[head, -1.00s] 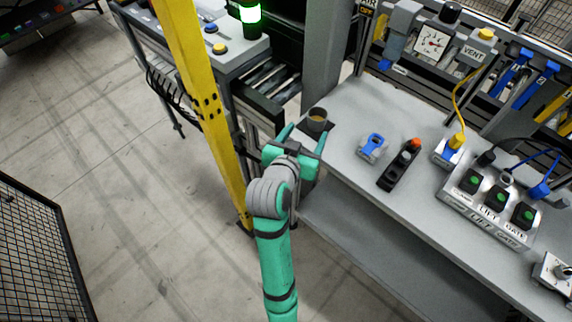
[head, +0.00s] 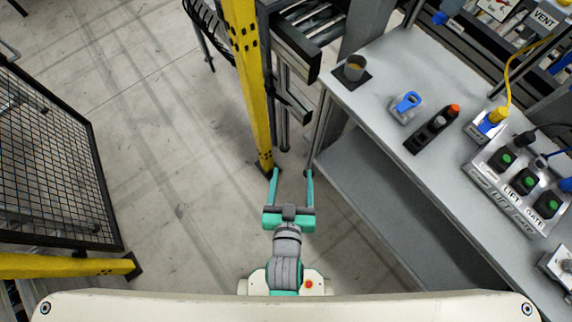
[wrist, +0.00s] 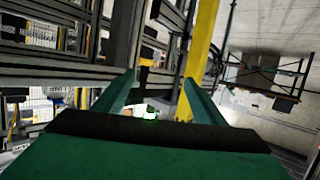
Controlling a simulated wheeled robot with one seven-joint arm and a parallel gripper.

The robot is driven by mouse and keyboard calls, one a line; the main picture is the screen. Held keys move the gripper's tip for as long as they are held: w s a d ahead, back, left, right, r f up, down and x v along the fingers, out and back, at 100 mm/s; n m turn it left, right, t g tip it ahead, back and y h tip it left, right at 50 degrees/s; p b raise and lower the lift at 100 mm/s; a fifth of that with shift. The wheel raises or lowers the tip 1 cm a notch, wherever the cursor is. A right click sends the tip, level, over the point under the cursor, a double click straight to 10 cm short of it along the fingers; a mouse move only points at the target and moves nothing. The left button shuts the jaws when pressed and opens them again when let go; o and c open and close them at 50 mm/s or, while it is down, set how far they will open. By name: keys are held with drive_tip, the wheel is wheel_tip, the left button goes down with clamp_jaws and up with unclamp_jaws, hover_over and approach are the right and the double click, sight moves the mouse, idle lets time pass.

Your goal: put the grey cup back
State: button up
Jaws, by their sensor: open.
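My gripper (head: 291,172) is open and empty, well apart from the cup, out over the floor to the left of the bench. In the wrist view my gripper's two green fingers (wrist: 153,97) stand wide apart with nothing between them. The cup cannot be made out in the wrist view.
On the bench (head: 430,80) are a blue-and-grey clamp (head: 407,106), a black holder with an orange-tipped item (head: 432,130) and a switch box (head: 515,180). A yellow post (head: 250,90) stands just beyond my gripper. A mesh fence (head: 50,150) is at left; open floor lies between.

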drive_tip(key=s+a+r+y, duration=0.1)
drive_tip(key=s+r, duration=0.2)
drive_tip(key=s, duration=1.1)
drive_tip(key=shift+a+t, duration=0.35)
drive_tip(key=shift+t, duration=0.05)
drive_tip(key=shift+s+n, duration=0.15)
drive_tip(key=shift+n, duration=0.15)
